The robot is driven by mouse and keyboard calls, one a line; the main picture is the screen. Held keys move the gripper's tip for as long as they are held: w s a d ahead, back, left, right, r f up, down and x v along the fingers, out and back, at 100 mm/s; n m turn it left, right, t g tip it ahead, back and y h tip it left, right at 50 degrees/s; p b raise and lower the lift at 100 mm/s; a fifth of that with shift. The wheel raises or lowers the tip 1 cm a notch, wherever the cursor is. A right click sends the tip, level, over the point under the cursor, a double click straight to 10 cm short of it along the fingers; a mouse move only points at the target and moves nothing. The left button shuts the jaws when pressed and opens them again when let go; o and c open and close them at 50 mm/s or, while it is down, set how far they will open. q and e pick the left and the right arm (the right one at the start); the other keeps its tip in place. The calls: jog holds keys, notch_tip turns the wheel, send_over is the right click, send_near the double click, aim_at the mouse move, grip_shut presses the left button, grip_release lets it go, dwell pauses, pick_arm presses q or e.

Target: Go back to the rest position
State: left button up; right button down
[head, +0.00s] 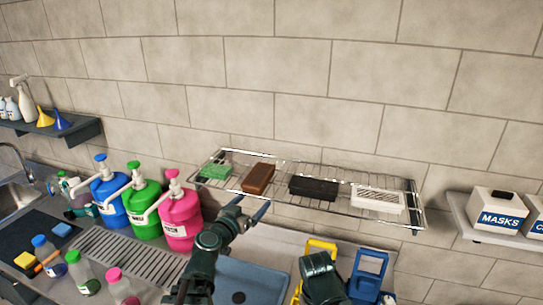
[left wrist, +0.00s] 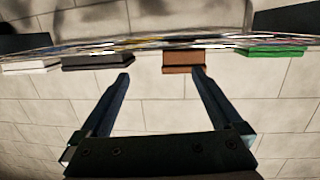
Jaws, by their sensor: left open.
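My left gripper (head: 250,207) is open and empty, just below the front edge of the wire rack (head: 417,212). In the left wrist view its two fingers (left wrist: 161,75) stand wide apart with nothing between them. On the rack are a green brush (head: 215,172), a brown brush (head: 258,178), a black brush (head: 313,188) and a white brush (head: 377,199). In the left wrist view the brown brush (left wrist: 183,62) shows beyond the right fingertip. A dark link of my right arm shows at the lower middle of the head view; its fingers cannot be seen.
Blue (head: 108,199), green (head: 141,202) and pink (head: 180,220) pump jugs stand left of my left arm. A blue tray (head: 262,282) lies below it. Yellow (head: 321,246) and blue (head: 369,268) frame-shaped items flank my right arm. A shelf with a masks box (head: 500,212) is at right.

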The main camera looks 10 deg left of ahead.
pick_arm(q)
jog(key=s+d+f+m+g+h, duration=0.2)
jog(key=s+d+f+g, duration=0.15)
jog(key=d+f, duration=0.3)
jog(key=s+a+f+n+g+y+b, duration=0.1)
jog(key=s+a+f+n+g+y, duration=0.55)
jog(key=s+f+g, duration=0.7)
jog(key=s+d+f+m+b, duration=0.2)
jog(key=s+d+f+b, duration=0.1)
jog(key=f+b, duration=0.5)
jog(key=s+d+f+m+t+y+b, duration=0.1)
jog(key=s+d+f+m+b, duration=0.2)
jog(key=d+f+b, duration=0.3)
notch_tip(320, 180, down, 2)
jog(key=shift+s+d+f+b, duration=0.15)
jog(key=shift+s+f+b, duration=0.15)
jog(key=shift+b, duration=0.85)
jog(key=shift+y, duration=0.25)
